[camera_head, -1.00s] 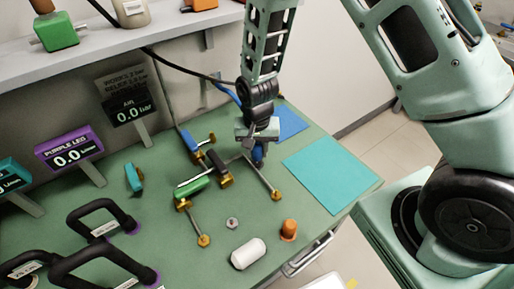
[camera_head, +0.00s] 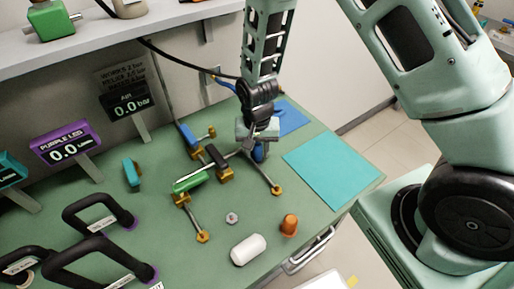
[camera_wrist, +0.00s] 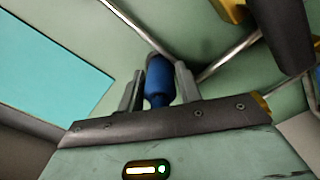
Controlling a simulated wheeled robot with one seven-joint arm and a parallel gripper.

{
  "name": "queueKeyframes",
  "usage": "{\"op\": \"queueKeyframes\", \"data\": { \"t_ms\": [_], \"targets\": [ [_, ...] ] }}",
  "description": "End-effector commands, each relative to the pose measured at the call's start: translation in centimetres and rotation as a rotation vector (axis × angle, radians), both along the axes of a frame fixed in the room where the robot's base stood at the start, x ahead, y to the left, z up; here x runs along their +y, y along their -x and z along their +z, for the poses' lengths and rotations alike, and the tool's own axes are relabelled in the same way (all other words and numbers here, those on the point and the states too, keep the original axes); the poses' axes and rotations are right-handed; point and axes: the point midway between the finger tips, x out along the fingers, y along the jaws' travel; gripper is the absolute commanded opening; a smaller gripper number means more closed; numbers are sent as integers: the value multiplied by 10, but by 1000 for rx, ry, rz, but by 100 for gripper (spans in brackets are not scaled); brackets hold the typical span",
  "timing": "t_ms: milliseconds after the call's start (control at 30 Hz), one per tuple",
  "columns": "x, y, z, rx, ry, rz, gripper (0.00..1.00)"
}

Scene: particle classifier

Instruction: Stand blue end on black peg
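My gripper (camera_head: 259,148) is low over the green table at the back. In the wrist view, its two grey fingers (camera_wrist: 159,88) stand close on either side of a blue cylindrical end (camera_wrist: 159,78) and appear shut on it. The blue end also shows below the gripper in the head view (camera_head: 259,154). A thin metal rod runs close by it, and I cannot tell whether they are joined. A black cylindrical piece (camera_head: 216,156) with brass-coloured fittings is just left of the gripper. It also shows at the wrist view's top right (camera_wrist: 283,32). I cannot tell whether it is the black peg.
A green piece (camera_head: 190,181), another blue piece (camera_head: 187,135) and metal rods with brass ends crowd the left side. A white cylinder (camera_head: 248,249), an orange piece (camera_head: 290,224) and a small grey nut (camera_head: 232,218) are in front. A turquoise sheet (camera_head: 333,178) lies flat at right.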

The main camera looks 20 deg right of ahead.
Motion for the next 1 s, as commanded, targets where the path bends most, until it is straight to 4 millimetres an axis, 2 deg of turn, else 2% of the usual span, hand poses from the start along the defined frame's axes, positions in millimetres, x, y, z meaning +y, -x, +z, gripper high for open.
{"op": "queueKeyframes", "data": {
  "t_ms": [33,67,333,467,633,1000],
  "targets": [
    [0,0,0,0,0,0,50],
    [0,0,1,0,0,0,56],
    [0,0,1,-1,0,0,56],
    [0,-1,8,-4,-1,0,56],
    [0,-1,35,-6,-2,0,56],
    [0,-1,122,-6,-2,0,56]
  ]
}}
